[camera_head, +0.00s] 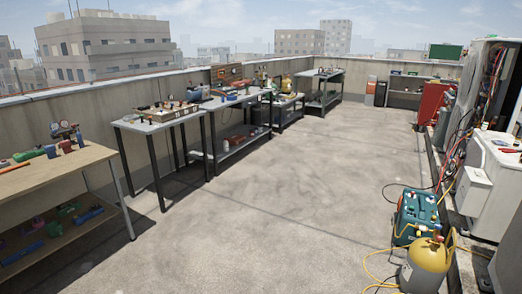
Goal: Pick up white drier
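I cannot pick out a white drier with certainty at this distance. Small parts lie on the wooden bench (40,178) at the left, on the grey table (133,126) beyond it and on the benches farther back. They are too small to tell apart. Neither of my grippers shows in the head view.
A yellow cylinder (427,262) and a teal machine (414,215) with hoses stand on the floor at the lower right. A white condenser unit (498,177) and a red cabinet (432,101) line the right side. The middle floor is clear.

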